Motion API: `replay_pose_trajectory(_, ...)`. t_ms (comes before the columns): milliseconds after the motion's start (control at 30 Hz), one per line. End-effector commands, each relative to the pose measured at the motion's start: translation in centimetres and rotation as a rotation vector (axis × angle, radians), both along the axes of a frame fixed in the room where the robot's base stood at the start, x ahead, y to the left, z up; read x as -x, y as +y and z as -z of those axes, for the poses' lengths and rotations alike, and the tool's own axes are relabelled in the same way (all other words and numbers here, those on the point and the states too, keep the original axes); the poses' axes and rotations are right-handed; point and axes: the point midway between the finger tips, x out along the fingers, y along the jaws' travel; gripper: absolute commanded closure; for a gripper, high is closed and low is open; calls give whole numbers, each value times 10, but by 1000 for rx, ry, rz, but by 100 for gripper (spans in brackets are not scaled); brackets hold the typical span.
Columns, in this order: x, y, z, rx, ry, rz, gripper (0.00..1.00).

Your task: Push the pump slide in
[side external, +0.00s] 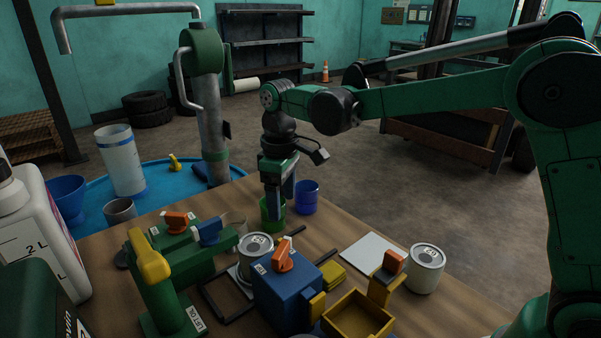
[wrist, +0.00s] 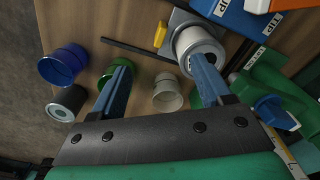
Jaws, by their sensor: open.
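No part is clearly marked as the pump slide, so I cannot tell which one it is. A green unit (side external: 180,262) with a label reading "LIFT OIL" carries a yellow handle (side external: 150,256), an orange knob and a blue knob (side external: 208,231). Beside it stands a blue box (side external: 283,299) with an orange knob (side external: 283,257) and a yellow block on its side. My gripper (side external: 279,208) points down behind these, near a green cup (side external: 270,217). In the wrist view my blue fingers (wrist: 160,85) are wide apart, with a beige cup (wrist: 167,92) seen between them and nothing held.
A labelled can (side external: 255,262) stands between the units, and another (side external: 426,268) stands at right. A yellow open box (side external: 358,318) lies in front. A blue cup (side external: 306,197) stands beside the green one.

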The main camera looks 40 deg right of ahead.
Motion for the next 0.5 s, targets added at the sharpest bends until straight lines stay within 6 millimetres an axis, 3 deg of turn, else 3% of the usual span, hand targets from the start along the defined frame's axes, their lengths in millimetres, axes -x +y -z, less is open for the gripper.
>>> replay_pose_trajectory(100,0,0,0,0,0,-391,29)
replay_pose_trajectory(300,0,1,0,0,0,-968,29)
replay_pose_trajectory(367,0,1,7,0,0,-1062,29)
replay_pose_trajectory(500,0,1,40,0,0,-1050,29)
